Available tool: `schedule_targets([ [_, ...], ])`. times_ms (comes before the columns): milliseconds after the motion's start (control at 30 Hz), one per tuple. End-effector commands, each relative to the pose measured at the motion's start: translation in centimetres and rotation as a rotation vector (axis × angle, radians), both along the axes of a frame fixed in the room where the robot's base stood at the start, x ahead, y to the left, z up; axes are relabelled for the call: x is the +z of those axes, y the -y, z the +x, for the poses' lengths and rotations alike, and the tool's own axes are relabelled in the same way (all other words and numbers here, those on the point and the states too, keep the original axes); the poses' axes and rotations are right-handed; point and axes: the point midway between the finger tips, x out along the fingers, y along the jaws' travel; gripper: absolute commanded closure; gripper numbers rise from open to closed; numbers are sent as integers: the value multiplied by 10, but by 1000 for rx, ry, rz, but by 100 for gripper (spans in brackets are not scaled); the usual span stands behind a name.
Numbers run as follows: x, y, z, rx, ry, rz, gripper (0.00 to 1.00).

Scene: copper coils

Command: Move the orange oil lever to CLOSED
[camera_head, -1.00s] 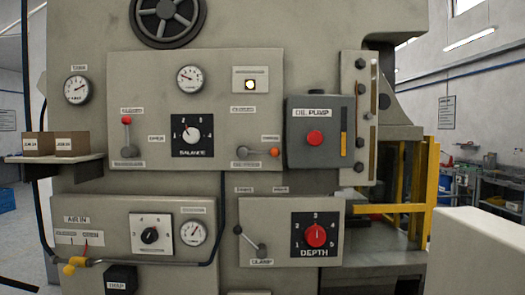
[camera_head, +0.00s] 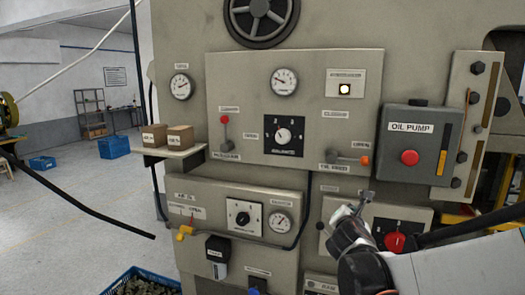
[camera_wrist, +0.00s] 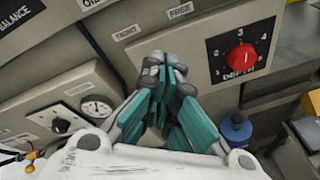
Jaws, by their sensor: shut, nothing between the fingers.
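The orange oil lever (camera_head: 365,160) is on the upper grey panel, left of the oil pump box. Its orange knob points right, under a small label that seems to read OPEN. The CLOSED label (camera_head: 335,114) is above the lever's pivot, and the oil feed label is below it. My gripper (camera_head: 365,197) is shut and empty, below the orange knob and apart from it, in front of the lower panel. In the wrist view my gripper (camera_wrist: 165,68) has its teal fingers together near the TIGHT and FREE labels. The orange lever is not in the wrist view.
The oil pump box (camera_head: 416,145) juts out to the right of the lever. The red depth knob (camera_head: 395,242) is partly behind my arm. A red-knobbed lever (camera_head: 225,122) and the balance dial (camera_head: 284,135) are on the left.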

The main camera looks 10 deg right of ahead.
Motion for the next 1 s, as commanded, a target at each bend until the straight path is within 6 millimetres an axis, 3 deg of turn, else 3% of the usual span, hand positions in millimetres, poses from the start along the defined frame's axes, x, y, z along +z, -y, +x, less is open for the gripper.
schedule_targets([
  [33, 18, 6, 10, 22, -25, -82, 100],
  [100, 28, 12, 20, 53, -62, -199, 100],
  [400, 49, 27, 44, 131, -176, -525, 100],
  [1000, 49, 32, 52, 141, -192, -568, 100],
])
